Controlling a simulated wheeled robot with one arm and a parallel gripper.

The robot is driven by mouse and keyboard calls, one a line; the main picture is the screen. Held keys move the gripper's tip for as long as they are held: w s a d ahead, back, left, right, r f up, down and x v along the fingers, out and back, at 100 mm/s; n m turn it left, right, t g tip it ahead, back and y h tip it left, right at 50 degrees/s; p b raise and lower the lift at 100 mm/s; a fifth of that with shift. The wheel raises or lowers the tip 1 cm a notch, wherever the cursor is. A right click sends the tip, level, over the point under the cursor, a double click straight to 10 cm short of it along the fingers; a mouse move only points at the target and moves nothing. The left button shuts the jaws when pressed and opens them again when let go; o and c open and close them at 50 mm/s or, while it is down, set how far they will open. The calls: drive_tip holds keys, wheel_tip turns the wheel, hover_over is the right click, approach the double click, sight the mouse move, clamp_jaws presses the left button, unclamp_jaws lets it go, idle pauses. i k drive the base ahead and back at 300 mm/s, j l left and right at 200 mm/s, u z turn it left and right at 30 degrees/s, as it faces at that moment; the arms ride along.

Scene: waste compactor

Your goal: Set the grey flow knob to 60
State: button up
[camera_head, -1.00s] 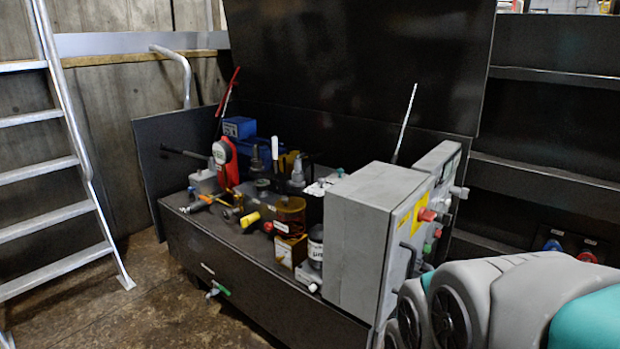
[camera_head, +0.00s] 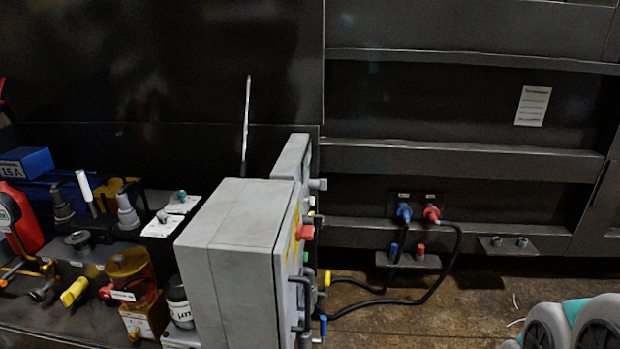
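I cannot pick out the grey flow knob for certain, and no scale or number 60 is readable. A small grey knob-like part (camera_head: 318,184) sticks out to the right from the rear grey box (camera_head: 290,160). Another small dark round part (camera_head: 77,239) sits on top of the machinery at the left; its markings are too small to read. My gripper is not in view; only grey and teal links of my arm show at the bottom right.
A large grey control box (camera_head: 235,240) with a red button (camera_head: 305,232) stands at centre. Black hoses (camera_head: 450,265) run from blue and red couplings (camera_head: 404,212) on the dark wall. Floor (camera_head: 470,300) shows between the box and my arm.

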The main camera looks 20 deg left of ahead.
sight(161, 215)
drive_tip(key=j+z, duration=0.25)
drive_tip(key=j, duration=0.2)
drive_tip(key=j+z, duration=0.2)
drive_tip(key=j, duration=0.25)
drive_tip(key=k+j+z, duration=0.1)
drive_tip(key=j+z, duration=0.15)
drive_tip(key=j, duration=0.15)
drive_tip(key=k+j+z, duration=0.25)
drive_tip(key=j, duration=0.2)
drive_tip(key=j+z, duration=0.2)
drive_tip(key=j, duration=0.2)
drive_tip(key=k+j+z, duration=0.25)
drive_tip(key=i+j, duration=0.05)
drive_tip(key=j, duration=0.1)
